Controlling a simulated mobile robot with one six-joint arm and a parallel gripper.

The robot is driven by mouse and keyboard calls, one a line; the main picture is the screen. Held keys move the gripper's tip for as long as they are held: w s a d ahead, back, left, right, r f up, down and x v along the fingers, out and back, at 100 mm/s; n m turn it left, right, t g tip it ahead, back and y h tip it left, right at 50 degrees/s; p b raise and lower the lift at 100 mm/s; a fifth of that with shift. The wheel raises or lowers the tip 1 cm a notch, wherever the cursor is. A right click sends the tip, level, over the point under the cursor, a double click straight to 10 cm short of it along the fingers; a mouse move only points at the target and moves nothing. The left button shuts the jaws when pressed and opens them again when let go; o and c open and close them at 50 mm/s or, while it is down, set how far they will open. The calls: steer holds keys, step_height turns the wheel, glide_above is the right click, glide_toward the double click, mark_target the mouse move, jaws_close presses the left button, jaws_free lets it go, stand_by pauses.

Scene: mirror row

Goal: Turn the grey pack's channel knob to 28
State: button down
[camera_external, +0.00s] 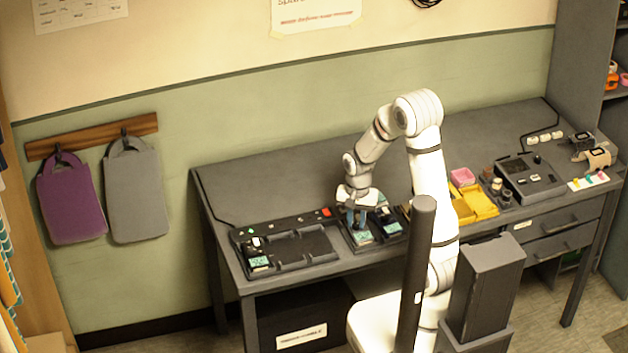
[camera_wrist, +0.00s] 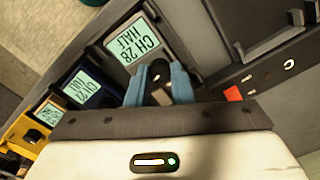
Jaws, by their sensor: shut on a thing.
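The grey pack (camera_wrist: 186,32) lies below my gripper in the wrist view. The fingers hide the knob's sides, and no pointer mark can be made out. In the external view my gripper (camera_external: 356,216) is down at the pack's place on the desk, and its display (camera_external: 362,237) glows pale green.
A navy pack (camera_wrist: 98,98) and a yellow pack (camera_wrist: 17,128) with lit displays lie beside it. A black charging panel (camera_external: 290,246) with another lit unit is at left. Yellow trays (camera_external: 480,203) and a dark console (camera_external: 530,178) stand at right. The desk behind is mostly clear.

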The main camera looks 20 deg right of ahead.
mark_target(356, 224)
steer(key=shift+m, duration=0.3)
steer(key=c, duration=1.3)
jaws_free()
steer(key=shift+o, duration=0.2)
step_height(356, 224, up, 8)
steer(key=shift+f, duration=0.1)
steer(key=s+d+r+n+t, duration=0.1)
steer(key=s+d+r+n, duration=0.2)
steer(key=s, duration=0.3)
steer(key=s+d+r+n+t, duration=0.1)
steer(key=s+d+r+n, duration=0.3)
steer(key=s+r, duration=0.2)
steer(key=shift+s+r+t, duration=0.15)
steer(key=shift+s+t, duration=0.15)
steer(key=shift+s, duration=0.45)
